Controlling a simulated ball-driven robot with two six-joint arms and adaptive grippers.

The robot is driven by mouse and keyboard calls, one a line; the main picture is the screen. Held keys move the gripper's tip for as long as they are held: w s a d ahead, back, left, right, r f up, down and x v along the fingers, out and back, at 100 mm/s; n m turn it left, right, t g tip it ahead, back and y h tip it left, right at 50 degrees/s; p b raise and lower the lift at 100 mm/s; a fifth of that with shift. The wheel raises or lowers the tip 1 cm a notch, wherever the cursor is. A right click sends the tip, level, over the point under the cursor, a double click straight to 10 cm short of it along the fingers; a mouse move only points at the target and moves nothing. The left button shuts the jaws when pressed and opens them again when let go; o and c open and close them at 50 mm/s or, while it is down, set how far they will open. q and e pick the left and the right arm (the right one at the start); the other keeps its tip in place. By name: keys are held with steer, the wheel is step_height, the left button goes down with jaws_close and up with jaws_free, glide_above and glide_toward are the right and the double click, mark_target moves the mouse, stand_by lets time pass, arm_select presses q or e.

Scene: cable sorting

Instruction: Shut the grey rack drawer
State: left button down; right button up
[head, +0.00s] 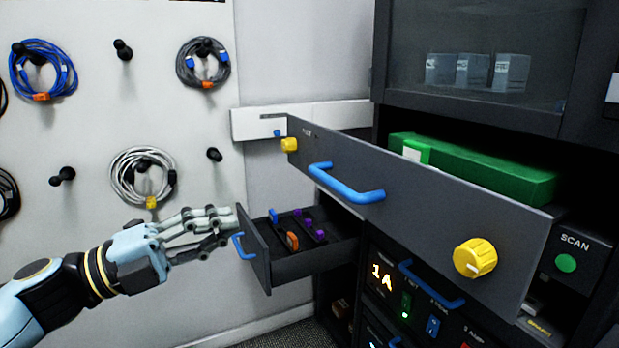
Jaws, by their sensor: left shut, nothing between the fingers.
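A small dark grey drawer (252,245) with a blue handle (243,246) stands pulled out at the lower middle, its inside showing. Higher up, a wide grey drawer front (420,215) stands out from the rack, with a blue handle (345,184) and yellow knobs at its two ends. I cannot tell which of the two is the rack drawer meant. My left gripper (230,225) is shut and empty. Its fingertips are at the small drawer's front, by the upper part of its handle; I cannot tell whether they touch. My right gripper is not in view.
The small drawer holds purple, orange and blue pieces (292,240). A long green box (480,170) lies behind the wide front. Coiled cables (143,176) hang on pegs on the white board at left. A scan panel (567,263) with a green button is at right.

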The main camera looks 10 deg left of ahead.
mark_target(326, 180)
arm_select(q)
steer(key=p+x, duration=0.1)
steer(key=x, duration=0.6)
steer(key=p+x, duration=0.2)
steer(key=x, duration=0.5)
steer(key=shift+w+a+r, duration=0.1)
steer(key=shift+w+a, duration=0.15)
steer(key=shift+w, duration=0.05)
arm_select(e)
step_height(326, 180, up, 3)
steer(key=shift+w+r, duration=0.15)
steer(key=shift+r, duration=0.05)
